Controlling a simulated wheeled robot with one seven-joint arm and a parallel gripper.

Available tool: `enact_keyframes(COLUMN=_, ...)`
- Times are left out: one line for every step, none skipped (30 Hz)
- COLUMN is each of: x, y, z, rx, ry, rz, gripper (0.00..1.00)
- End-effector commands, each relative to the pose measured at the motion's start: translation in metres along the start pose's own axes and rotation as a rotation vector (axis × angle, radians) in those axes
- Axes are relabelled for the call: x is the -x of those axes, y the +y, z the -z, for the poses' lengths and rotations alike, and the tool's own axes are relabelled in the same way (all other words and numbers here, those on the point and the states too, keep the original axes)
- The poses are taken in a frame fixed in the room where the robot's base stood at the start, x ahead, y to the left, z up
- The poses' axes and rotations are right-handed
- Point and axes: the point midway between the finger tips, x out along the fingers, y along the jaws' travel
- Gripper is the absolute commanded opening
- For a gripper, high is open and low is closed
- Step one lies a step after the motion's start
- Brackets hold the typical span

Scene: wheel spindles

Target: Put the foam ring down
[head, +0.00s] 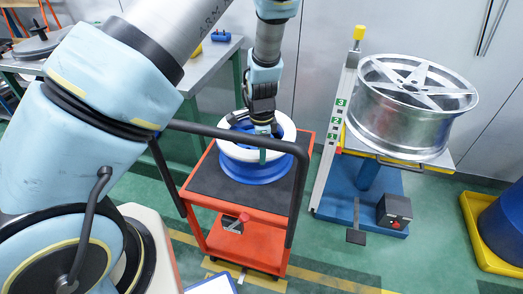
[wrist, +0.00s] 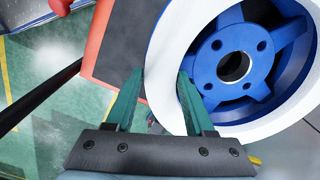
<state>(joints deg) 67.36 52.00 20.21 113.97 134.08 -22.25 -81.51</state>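The white foam ring (head: 229,133) is at the top of a blue wheel (head: 255,170) on the red cart. I cannot tell whether it rests on the wheel or is slightly above it. My gripper (head: 264,150) reaches down to the ring's near side. In the wrist view my green fingers (wrist: 160,75) straddle the wall of the ring (wrist: 168,35), one outside and one inside, with the wall filling the gap at the tips. The blue wheel (wrist: 208,82), with its spokes and dark centre hole, shows through the ring.
The cart (head: 200,185) has a dark top and a black handle (head: 235,137) passing in front of the wheel. To its right, a silver rim (head: 415,115) lies on a stand with a numbered post (head: 338,120). A yellow tray (head: 480,235) holds a blue drum at far right.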

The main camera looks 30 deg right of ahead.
Motion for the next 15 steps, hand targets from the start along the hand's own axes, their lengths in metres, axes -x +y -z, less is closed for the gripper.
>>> enact_keyframes(x=-0.0005, y=0.0001, z=0.0000, rx=0.000, ry=0.000, rz=0.000, gripper=0.60)
enact_keyframes(x=-0.0004, y=0.0000, z=0.0000, rx=0.000, ry=0.000, rz=0.000, gripper=0.64)
enact_keyframes(x=-0.0002, y=0.0000, z=0.0000, rx=0.000, ry=0.000, rz=0.000, gripper=0.68)
enact_keyframes(x=-0.0001, y=-0.0001, z=0.0000, rx=0.000, ry=0.000, rz=0.000, gripper=0.72)
enact_keyframes(x=0.0000, y=-0.0001, z=0.0000, rx=0.000, ry=0.000, rz=0.000, gripper=0.75)
enact_keyframes(x=0.0001, y=-0.0001, z=0.0000, rx=0.000, ry=0.000, rz=0.000, gripper=0.78)
enact_keyframes(x=0.0002, y=-0.0002, z=0.0000, rx=0.000, ry=0.000, rz=0.000, gripper=0.78)
enact_keyframes(x=0.0003, y=-0.0002, z=0.0000, rx=0.000, ry=0.000, rz=0.000, gripper=0.78)
enact_keyframes(x=0.0004, y=-0.0002, z=0.0000, rx=0.000, ry=0.000, rz=0.000, gripper=0.78)
enact_keyframes(x=0.0005, y=-0.0002, z=0.0000, rx=0.000, ry=0.000, rz=0.001, gripper=0.78)
enact_keyframes(x=0.0005, y=-0.0003, z=0.0000, rx=0.000, ry=0.001, rz=0.001, gripper=0.78)
enact_keyframes(x=0.0007, y=-0.0003, z=0.0000, rx=0.000, ry=0.001, rz=0.001, gripper=0.78)
enact_keyframes(x=0.0012, y=-0.0003, z=0.0001, rx=0.000, ry=0.001, rz=0.001, gripper=0.78)
enact_keyframes(x=0.0021, y=-0.0004, z=0.0002, rx=0.000, ry=0.001, rz=0.001, gripper=0.78)
enact_keyframes(x=0.0043, y=-0.0006, z=0.0002, rx=0.000, ry=0.001, rz=0.002, gripper=0.78)
